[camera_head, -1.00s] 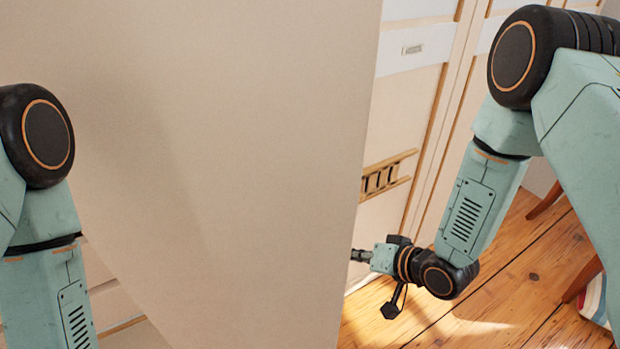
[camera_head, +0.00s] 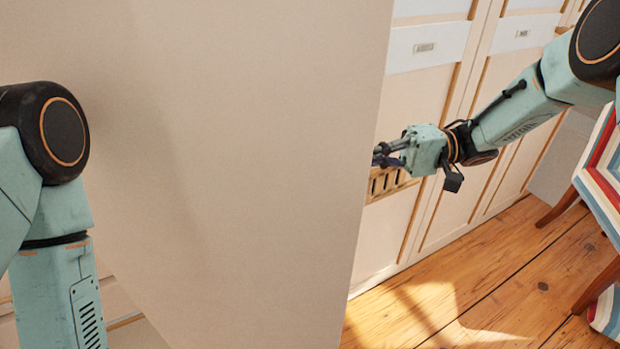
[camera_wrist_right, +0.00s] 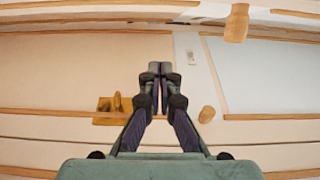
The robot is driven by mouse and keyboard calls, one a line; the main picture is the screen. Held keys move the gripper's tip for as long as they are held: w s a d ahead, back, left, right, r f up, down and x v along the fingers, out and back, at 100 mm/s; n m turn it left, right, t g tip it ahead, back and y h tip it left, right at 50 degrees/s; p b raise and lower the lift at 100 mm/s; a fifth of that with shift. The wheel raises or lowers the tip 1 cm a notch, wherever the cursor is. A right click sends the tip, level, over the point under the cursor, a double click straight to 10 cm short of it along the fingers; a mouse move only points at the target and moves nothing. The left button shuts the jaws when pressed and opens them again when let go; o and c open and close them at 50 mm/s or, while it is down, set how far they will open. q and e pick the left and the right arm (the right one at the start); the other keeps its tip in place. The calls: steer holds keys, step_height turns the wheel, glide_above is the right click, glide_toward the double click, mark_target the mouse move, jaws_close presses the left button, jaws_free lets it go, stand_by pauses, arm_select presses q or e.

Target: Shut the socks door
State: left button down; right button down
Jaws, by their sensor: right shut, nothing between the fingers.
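A large plain beige door panel (camera_head: 230,150) stands open and fills the left and middle of the head view. No label shows on this face, so I cannot read whether it is the socks door. My right gripper (camera_head: 379,156) is shut and empty just right of the panel's free edge; I cannot tell whether it touches. In the right wrist view its fingers (camera_wrist_right: 154,72) are together, in front of cupboard fronts. My left arm is at the left of the head view, its gripper out of frame.
Closed cupboard doors (camera_head: 412,110) stand behind, with small label plates (camera_head: 424,47) too blurred to read. A striped chair (camera_head: 603,170) stands at the right. The wooden floor (camera_head: 470,300) between is clear.

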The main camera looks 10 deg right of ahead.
mark_target(304, 184)
steer(key=shift+s+a+b, duration=0.3)
steer(key=shift+s+a, duration=0.55)
steer(key=shift+a, duration=0.85)
steer(key=shift+s+a+b, duration=0.3)
steer(key=shift+s+a, duration=0.55)
steer(key=shift+a, duration=0.9)
steer(key=shift+s+a+b, duration=0.3)
steer(key=shift+s+a, duration=0.55)
steer(key=shift+a, duration=0.85)
steer(key=shift+f, duration=0.1)
steer(key=shift+s, duration=0.1)
